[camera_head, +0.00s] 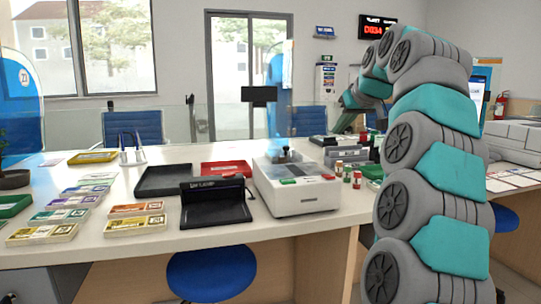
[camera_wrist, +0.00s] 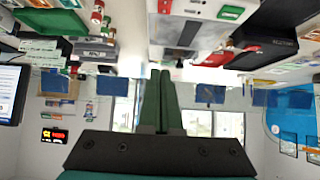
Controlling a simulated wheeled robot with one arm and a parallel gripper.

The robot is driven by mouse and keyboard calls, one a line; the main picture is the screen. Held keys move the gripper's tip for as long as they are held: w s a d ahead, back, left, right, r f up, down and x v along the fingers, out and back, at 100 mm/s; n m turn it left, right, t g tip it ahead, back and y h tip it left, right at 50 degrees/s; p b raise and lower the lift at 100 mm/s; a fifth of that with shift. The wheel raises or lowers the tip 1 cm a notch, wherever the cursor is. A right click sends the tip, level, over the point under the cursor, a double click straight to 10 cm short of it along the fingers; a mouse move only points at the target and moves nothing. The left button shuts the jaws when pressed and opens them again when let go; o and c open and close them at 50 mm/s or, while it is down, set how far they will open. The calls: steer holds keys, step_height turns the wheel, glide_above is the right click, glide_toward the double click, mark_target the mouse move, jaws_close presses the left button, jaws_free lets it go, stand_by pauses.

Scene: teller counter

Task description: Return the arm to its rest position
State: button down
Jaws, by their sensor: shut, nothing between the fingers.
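My arm, grey and teal, rises at the right of the head view and bends over at the top. My gripper (camera_wrist: 160,74) shows in the wrist view with its two dark green fingers together and nothing between them. In the head view my gripper (camera_head: 338,128) is partly seen left of the arm, above the far side of the counter. It appears clear of the counter's objects. The wrist view is upside down, with the counter at the top. Part of the counter behind the arm is hidden.
A white machine (camera_head: 295,183) stands on the counter (camera_head: 150,242), with small red and green bottles (camera_head: 346,174) beside it. A black terminal (camera_head: 213,203), a black tray (camera_head: 178,180), and several banknote bundles (camera_head: 136,222) lie left. A blue stool (camera_head: 211,273) stands in front.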

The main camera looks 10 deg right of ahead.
steer(key=s+a+f+n+g+y, duration=0.1)
steer(key=s+a+f+g, duration=0.5)
steer(key=s+a+f, duration=1)
steer(key=s+a+f+g, duration=0.1)
steer(key=s+f+g, duration=0.1)
steer(key=s+f, duration=1)
steer(key=s+a+f+m+g+h, duration=0.1)
steer(key=s+a+f+g, duration=0.1)
steer(key=s+f, duration=1)
steer(key=s+g, duration=0.1)
steer(key=s, duration=0.4)
steer(key=shift+a+g, duration=0.2)
steer(key=shift+g, duration=0.1)
steer(key=shift+f, duration=0.1)
